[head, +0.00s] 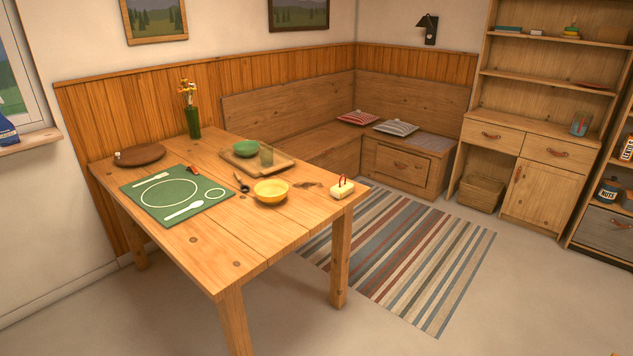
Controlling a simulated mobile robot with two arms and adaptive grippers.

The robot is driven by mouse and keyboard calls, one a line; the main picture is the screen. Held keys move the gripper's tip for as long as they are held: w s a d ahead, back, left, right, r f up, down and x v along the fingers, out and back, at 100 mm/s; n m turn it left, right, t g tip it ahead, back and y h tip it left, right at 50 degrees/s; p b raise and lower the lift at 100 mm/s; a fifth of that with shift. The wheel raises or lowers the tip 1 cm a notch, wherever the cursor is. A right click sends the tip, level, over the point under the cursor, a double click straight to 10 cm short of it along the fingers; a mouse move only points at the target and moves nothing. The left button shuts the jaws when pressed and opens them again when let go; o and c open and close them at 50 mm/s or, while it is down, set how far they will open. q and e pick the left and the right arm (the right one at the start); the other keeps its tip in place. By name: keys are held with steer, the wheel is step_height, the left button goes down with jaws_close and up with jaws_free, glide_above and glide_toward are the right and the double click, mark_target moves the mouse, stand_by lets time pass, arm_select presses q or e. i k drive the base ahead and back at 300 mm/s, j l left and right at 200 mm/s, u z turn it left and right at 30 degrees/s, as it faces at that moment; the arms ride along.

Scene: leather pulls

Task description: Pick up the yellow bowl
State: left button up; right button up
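The yellow bowl (271,191) stands upright on the wooden table (240,248), right of the middle of the tabletop. It looks empty. A dark spoon (241,182) lies just left of it, and a wooden tray (284,161) lies behind it. Neither of my grippers shows in the head view, so nothing is seen touching the bowl.
A green placemat (177,194) lies left of the bowl. The tray carries a green bowl (246,148) and a glass (266,156). The front tabletop is clear. A striped rug (410,255) covers floor to the right.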

mark_target(271, 192)
steer(key=i+l+z, duration=0.1)
steer(key=i+z, duration=0.65)
steer(key=i, duration=0.15)
steer(key=i+l+u, duration=0.15)
steer(key=i+u, duration=0.25)
steer(key=i+l+u, duration=0.4)
steer(key=i+j, duration=0.05)
steer(key=i, duration=0.05)
